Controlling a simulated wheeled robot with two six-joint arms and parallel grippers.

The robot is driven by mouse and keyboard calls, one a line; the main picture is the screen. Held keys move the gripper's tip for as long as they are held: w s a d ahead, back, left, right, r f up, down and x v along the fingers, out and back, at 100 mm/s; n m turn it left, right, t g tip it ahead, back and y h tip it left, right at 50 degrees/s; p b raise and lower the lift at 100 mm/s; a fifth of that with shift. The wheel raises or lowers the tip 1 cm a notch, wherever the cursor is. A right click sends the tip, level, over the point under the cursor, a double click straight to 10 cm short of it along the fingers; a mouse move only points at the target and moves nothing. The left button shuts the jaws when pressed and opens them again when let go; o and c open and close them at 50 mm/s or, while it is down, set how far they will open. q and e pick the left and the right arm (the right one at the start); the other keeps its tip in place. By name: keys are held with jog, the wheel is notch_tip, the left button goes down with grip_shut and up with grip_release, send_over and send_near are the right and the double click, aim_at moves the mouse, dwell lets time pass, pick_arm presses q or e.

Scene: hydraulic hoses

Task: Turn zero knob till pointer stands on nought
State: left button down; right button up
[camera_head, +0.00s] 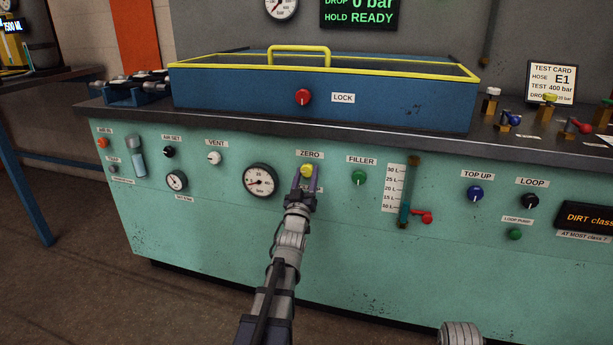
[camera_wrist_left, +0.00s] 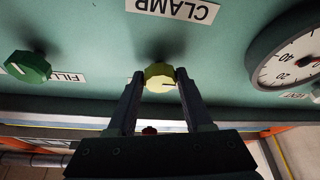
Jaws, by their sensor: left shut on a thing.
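The yellow zero knob (camera_head: 306,171) sits on the green panel under the ZERO label (camera_head: 310,154). My left gripper (camera_head: 305,182) is shut on the knob, one finger on each side. In the left wrist view the knob (camera_wrist_left: 159,77) shows between the fingertips (camera_wrist_left: 158,82), with a dark mark line on its face. The round white gauge (camera_head: 260,181) is just left of the knob. Its pointer seems to lie toward the lower left; whether it is exactly on nought is too small to tell. The gauge (camera_wrist_left: 292,62) is partly cut off in the left wrist view. My right gripper is not in view.
A green filler knob (camera_head: 359,178) is close on the right, and a white vent knob (camera_head: 214,158) is left of the gauge. A level scale (camera_head: 394,187) and red-handled valve (camera_head: 425,216) stand farther right. The blue tray (camera_head: 230,92) with yellow rim is above. The floor in front is clear.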

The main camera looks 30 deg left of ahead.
pick_arm(q)
jog(key=shift+m, duration=0.3)
jog(key=m+h, duration=0.1)
jog(key=m, duration=0.1)
jog(key=m+t+h, duration=0.1)
jog(key=m+h, duration=0.1)
jog(key=m, duration=0.1)
jog(key=shift+a, duration=0.2)
jog(key=shift+r+m+h+p, duration=0.15)
jog(key=shift+m+h, duration=0.7)
jog(key=shift+m, duration=0.85)
jog(key=shift+f+m+h+p, duration=0.1)
jog(key=shift+m+h+p, duration=0.15)
jog(key=shift+m+h, duration=1.05)
jog(key=shift+m+y, duration=0.25)
jog(key=shift+m, duration=0.45)
jog(key=shift+c, duration=1.5)
grip_release()
jog(key=shift+s, duration=0.1)
